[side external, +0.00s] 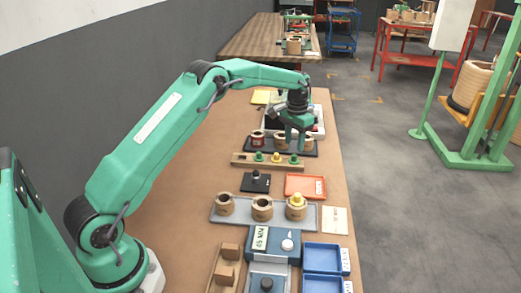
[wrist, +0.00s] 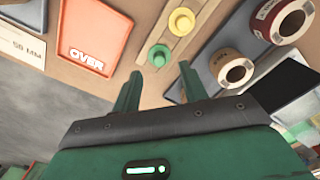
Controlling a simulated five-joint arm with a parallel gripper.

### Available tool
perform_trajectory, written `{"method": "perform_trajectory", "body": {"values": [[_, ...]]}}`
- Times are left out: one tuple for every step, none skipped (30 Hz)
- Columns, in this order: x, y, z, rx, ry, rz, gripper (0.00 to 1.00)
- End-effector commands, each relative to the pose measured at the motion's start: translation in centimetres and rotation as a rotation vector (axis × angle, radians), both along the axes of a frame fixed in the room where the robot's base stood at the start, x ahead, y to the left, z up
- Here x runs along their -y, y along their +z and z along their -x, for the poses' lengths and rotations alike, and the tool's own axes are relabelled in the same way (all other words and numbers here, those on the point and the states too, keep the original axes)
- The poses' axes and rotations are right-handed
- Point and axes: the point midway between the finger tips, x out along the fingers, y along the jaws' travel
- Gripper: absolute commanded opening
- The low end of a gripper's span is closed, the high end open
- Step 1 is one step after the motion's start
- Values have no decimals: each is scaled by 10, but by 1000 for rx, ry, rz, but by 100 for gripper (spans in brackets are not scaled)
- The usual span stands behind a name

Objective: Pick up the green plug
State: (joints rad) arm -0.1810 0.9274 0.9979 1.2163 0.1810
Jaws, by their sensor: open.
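A green plug (side external: 294,160) stands in the right end of a wooden rack (side external: 240,158). The same plug (wrist: 160,55) shows in the wrist view just beyond my fingertips, roughly centred between them. A yellow plug (wrist: 181,21) stands beside it in the rack, and another green plug (side external: 258,156) stands farther left. My gripper (side external: 298,148) points down near the rack's right end, and its fingers (wrist: 160,72) are apart with nothing between them. How high the fingertips are above the plug is hard to tell.
A dark tray (side external: 312,153) with coils (side external: 257,138) lies right behind the rack, close to my gripper. In front are an orange tray (side external: 305,186), a black pad (side external: 247,187) and a grey tray (side external: 240,219) with several coils. Blue bins (side external: 322,258) stand nearer.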

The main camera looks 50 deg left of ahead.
Motion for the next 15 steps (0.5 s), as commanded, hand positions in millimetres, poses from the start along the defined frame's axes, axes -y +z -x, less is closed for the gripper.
{"method": "perform_trajectory", "body": {"values": [[0, -1, 0, 0, 0, 0, 43], [0, -2, 0, 0, 0, 0, 43], [0, -2, 0, 0, 0, 0, 43], [0, -2, 0, 0, 0, 0, 43], [0, -2, 0, 0, 0, 0, 43], [0, -3, 0, -1, 0, 0, 43], [0, -4, 0, -1, 0, 0, 43], [0, -5, 0, -1, 0, 0, 43], [0, -8, 0, -2, 0, 0, 43], [1, -10, 0, -2, 0, 0, 43], [1, -13, 0, -2, 0, 0, 43], [1, -17, 0, -2, 0, 0, 43], [1, -20, -1, -2, 0, 0, 43], [2, -24, -1, -3, 0, 0, 43], [2, -29, -1, -3, 0, 0, 43]]}}
